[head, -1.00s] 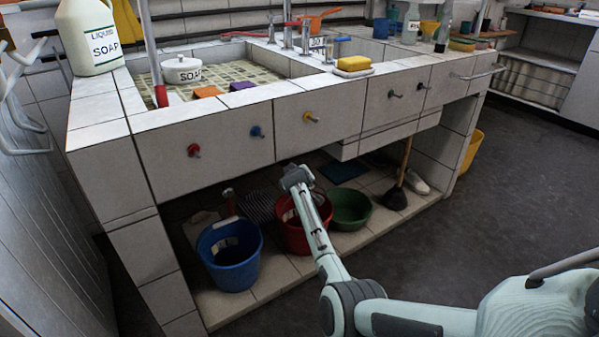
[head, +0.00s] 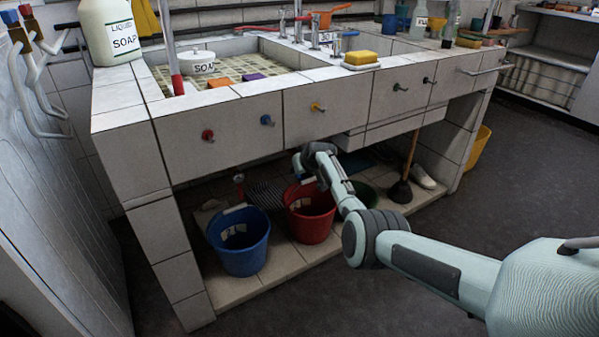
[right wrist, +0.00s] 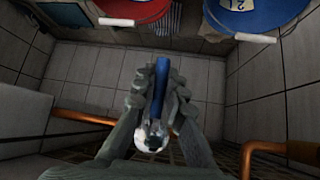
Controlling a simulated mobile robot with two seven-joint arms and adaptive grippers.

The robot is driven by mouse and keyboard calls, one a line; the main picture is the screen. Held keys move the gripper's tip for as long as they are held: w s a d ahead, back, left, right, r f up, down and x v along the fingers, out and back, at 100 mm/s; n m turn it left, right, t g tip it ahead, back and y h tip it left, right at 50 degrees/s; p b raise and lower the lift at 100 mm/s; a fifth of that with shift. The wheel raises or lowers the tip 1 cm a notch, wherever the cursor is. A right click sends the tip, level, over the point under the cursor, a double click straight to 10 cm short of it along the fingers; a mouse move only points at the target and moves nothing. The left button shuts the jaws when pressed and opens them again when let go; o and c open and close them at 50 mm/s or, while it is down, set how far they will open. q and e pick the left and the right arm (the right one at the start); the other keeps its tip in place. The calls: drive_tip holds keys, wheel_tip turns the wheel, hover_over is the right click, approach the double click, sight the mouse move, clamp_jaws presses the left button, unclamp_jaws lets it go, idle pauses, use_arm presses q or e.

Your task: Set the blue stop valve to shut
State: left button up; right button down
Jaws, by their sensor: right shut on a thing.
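The blue stop valve shows in the right wrist view as a blue lever handle (right wrist: 161,80) on a pale, rounded valve body (right wrist: 150,138). The lever lies lengthwise in the picture, pointing away from the body. My right gripper (right wrist: 157,92) is shut on the lever, with a grey finger on each side of it. In the head view my right arm (head: 352,203) reaches under the sink counter, and its gripper and the valve are hidden there. My left gripper is not in view.
Orange pipes (right wrist: 82,116) run beside the valve. A blue bucket (head: 240,245) and a red bucket (head: 310,225) stand on the low shelf, with a green bowl (head: 363,195) partly behind my arm. The tiled counter front (head: 215,140) overhangs my arm.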

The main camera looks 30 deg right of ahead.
idle(0.5)
drive_tip(key=c, duration=1.6)
unclamp_jaws()
drive_tip(key=shift+a, duration=0.1)
drive_tip(key=shift+o, duration=0.2)
drive_tip(key=shift+s, duration=0.1)
drive_tip(key=d+v, duration=0.1)
drive_tip(key=v, duration=1)
drive_tip(key=shift+s+a+r, duration=0.25)
drive_tip(key=shift+a+r, duration=0.1)
drive_tip(key=shift+a, duration=0.15)
drive_tip(key=s+a+f+n+g+p, duration=0.15)
drive_tip(key=s+f, duration=0.35)
drive_tip(key=s, duration=0.5)
drive_tip(key=s+a+f+g+p, duration=0.1)
drive_tip(key=s+a+f, duration=0.2)
drive_tip(key=s+f, duration=0.5)
drive_tip(key=s+a+f+n+g+p, duration=0.1)
drive_tip(key=s+a+f+g+p, duration=0.15)
drive_tip(key=s, duration=0.85)
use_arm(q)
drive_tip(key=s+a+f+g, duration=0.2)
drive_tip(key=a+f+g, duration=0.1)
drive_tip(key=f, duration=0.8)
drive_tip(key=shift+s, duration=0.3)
use_arm(e)
drive_tip(key=s+a+f+g, duration=0.1)
drive_tip(key=s+a, duration=0.3)
drive_tip(key=s, duration=0.9)
drive_tip(key=shift+s+f, duration=0.35)
